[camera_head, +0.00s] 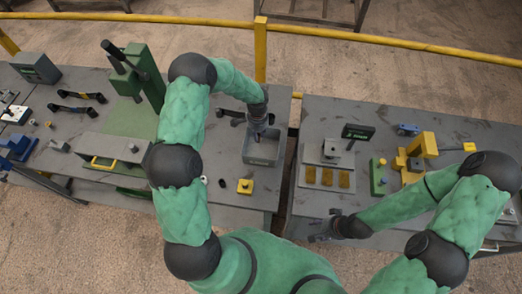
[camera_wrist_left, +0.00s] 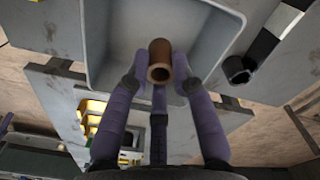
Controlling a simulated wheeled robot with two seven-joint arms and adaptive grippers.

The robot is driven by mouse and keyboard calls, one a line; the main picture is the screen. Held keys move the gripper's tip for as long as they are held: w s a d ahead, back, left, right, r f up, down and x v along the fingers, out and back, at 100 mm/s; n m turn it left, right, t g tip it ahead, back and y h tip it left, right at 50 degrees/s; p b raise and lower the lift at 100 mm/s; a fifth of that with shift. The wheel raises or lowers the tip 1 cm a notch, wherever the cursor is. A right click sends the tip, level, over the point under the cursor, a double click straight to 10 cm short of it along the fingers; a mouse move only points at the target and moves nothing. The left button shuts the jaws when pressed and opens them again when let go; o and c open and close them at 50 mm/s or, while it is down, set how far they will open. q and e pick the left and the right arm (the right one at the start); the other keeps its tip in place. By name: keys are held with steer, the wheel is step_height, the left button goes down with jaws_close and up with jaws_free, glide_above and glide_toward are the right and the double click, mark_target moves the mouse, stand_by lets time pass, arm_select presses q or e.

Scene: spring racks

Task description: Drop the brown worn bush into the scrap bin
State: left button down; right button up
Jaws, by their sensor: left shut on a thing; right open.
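The brown worn bush (camera_wrist_left: 160,50) is a short hollow tube. My left gripper (camera_head: 261,135) is shut on it, with the fingers on both sides of the bush in the left wrist view. The grey scrap bin (camera_head: 262,160) is an open box near the right end of the left table. My left gripper is over this bin, and in the left wrist view the bush shows against the bin's inside (camera_wrist_left: 110,45). The bush cannot be made out in the head view. My right gripper (camera_head: 322,232) is open and empty, by the front edge of the right table.
A green press (camera_head: 137,85) stands left of my left arm. The right table holds a plate with three yellow pads (camera_head: 327,178) and yellow fixtures (camera_head: 422,145). A gap separates the tables.

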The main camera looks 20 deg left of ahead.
arm_select(q)
steer(key=shift+f, duration=0.35)
steer(key=c, duration=1)
jaws_free()
steer(key=shift+o, duration=0.2)
step_height(320, 180, up, 12)
steer(key=shift+s+f, duration=0.1)
